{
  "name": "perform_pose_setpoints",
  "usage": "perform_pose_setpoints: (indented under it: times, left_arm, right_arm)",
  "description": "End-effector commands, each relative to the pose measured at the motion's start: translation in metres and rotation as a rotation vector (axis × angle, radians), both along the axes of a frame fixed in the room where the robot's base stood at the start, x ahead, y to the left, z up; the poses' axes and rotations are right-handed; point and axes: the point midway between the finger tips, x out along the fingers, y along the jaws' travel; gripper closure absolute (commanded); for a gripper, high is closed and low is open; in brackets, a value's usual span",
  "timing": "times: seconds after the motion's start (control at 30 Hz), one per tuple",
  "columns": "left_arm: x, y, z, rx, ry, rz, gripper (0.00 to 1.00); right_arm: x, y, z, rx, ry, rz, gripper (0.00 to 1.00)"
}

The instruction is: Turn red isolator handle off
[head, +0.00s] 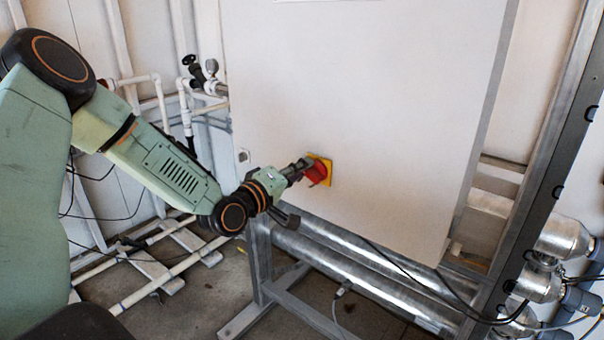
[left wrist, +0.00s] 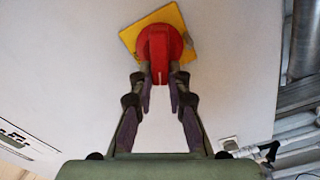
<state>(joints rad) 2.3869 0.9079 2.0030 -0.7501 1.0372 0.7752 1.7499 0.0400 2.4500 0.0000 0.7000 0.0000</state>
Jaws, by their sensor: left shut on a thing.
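The red isolator handle (head: 319,172) sits on a yellow plate (head: 328,179) on the front of a pale cabinet. In the left wrist view the red handle (left wrist: 160,50) is a round knob with a grip bar pointing down between the fingers, and the yellow plate (left wrist: 130,38) looks tilted behind it. My left gripper (head: 306,170) reaches in from the left and is shut on the handle's grip. Its fingertips (left wrist: 159,80) lie on both sides of the bar, and part of the handle is hidden by them. My right gripper is not in view.
The pale cabinet (head: 370,90) stands on a grey metal frame (head: 262,262). White pipes and a dark valve (head: 197,75) are to its left. Large silver pipes (head: 350,270) run below it, with loose black cables nearby. A metal post (head: 550,150) stands at right.

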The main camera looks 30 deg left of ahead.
Motion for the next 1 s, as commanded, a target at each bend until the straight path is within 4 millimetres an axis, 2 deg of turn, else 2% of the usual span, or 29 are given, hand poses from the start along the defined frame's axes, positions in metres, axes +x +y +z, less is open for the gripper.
perform_pose_setpoints:
  times: [0.2, 0.5, 1.0]
  left_arm:
    - [0.0, 0.001, -0.008, -0.186, 0.018, -0.001, 1.0]
    - [0.0, 0.002, -0.011, -0.372, 0.034, 0.0, 1.0]
    - [-0.001, 0.002, -0.013, -0.467, 0.042, 0.0, 1.0]
  right_arm:
    - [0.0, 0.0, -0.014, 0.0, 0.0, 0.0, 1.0]
    - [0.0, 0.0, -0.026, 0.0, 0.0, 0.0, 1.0]
    - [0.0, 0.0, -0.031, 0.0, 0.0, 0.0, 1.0]
